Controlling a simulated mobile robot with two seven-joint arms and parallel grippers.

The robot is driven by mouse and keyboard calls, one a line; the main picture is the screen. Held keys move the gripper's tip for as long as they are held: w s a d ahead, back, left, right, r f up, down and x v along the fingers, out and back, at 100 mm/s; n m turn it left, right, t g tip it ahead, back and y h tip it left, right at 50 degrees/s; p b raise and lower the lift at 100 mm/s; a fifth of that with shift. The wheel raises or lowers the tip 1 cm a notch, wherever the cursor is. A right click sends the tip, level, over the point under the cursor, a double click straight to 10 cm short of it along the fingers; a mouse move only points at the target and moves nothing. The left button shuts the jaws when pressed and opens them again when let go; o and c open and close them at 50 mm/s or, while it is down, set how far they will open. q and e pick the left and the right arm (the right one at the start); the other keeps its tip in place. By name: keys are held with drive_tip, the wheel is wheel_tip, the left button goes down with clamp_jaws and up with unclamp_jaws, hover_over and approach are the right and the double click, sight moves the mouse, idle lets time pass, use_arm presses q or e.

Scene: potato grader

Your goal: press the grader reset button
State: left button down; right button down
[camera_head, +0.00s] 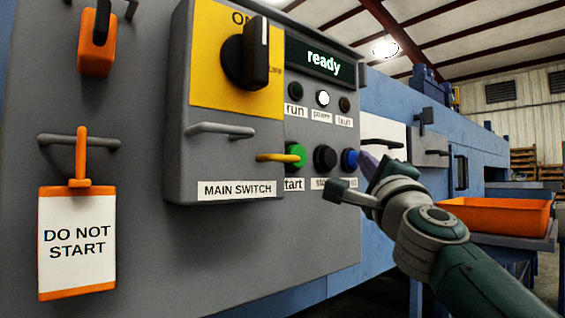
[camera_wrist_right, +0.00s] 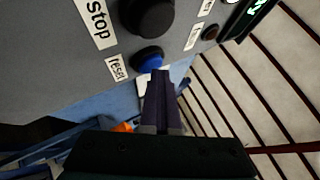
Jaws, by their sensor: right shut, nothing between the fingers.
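The blue reset button (camera_head: 350,160) sits at the right end of the lower button row on the grey panel. In the right wrist view the blue button (camera_wrist_right: 149,59) shows above the label "reset" (camera_wrist_right: 116,67). My right gripper (camera_head: 368,163) is shut and empty, with its purple fingers just right of the button. In the wrist view its fingertips (camera_wrist_right: 161,73) point toward the button, close to its lower edge; I cannot tell whether they touch it. The display (camera_head: 323,63) reads "ready". My left gripper is not in view.
The black stop button (camera_head: 325,158) and green start button (camera_head: 296,155) are left of the reset button. The main switch (camera_head: 246,54) and a "DO NOT START" tag (camera_head: 78,242) are farther left. An orange crate (camera_head: 497,216) stands at right.

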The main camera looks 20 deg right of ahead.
idle(0.4)
drive_tip(key=shift+s+d+p, duration=0.3)
drive_tip(key=shift+s+p, duration=0.4)
drive_tip(key=shift+s, duration=0.1)
drive_tip(key=s, duration=0.1)
drive_tip(key=s+d+p, duration=0.1)
drive_tip(key=s, duration=0.1)
drive_tip(key=s+d+p, duration=0.1)
drive_tip(key=shift+s, duration=0.3)
idle(0.5)
